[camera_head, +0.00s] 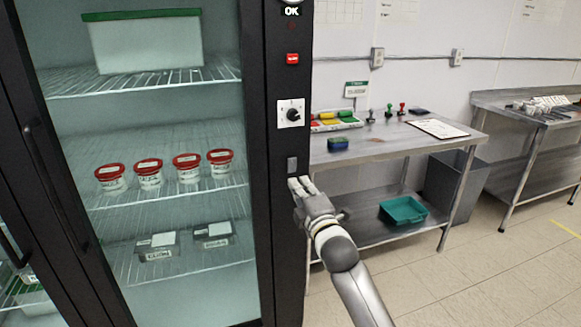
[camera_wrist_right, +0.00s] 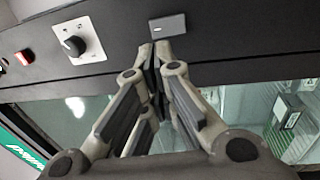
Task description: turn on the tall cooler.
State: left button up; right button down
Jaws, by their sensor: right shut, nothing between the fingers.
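The tall cooler (camera_head: 257,200) stands at the left with a black frame and glass doors. Its right-hand post carries a red switch (camera_head: 292,58), a black rotary knob (camera_head: 293,115) on a white plate, and a small grey rectangular plate (camera_head: 291,165). My right gripper (camera_head: 299,183) is shut and empty, its tips just below the grey plate. In the right wrist view the fingertips (camera_wrist_right: 155,48) are close to the grey plate (camera_wrist_right: 168,26); I cannot tell whether they touch it. The knob (camera_wrist_right: 74,46) and red switch (camera_wrist_right: 25,57) are farther left there. My left gripper is not in view.
Red-lidded tubs (camera_head: 187,168) and other containers sit on the cooler shelves. A steel table (camera_head: 380,145) with stamps and a clipboard (camera_head: 438,128) stands right of the cooler, with a teal bin (camera_head: 403,210) on its lower shelf. The floor at the right front is clear.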

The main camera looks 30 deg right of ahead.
aim_at(286, 161)
jog(key=p+x, duration=0.1)
jog(key=x, duration=0.7)
jog(key=shift+w+r+y+p, duration=0.15)
jog(key=shift+r+y+p, duration=0.15)
jog(key=shift+p, duration=0.75)
jog(key=shift+f, duration=0.2)
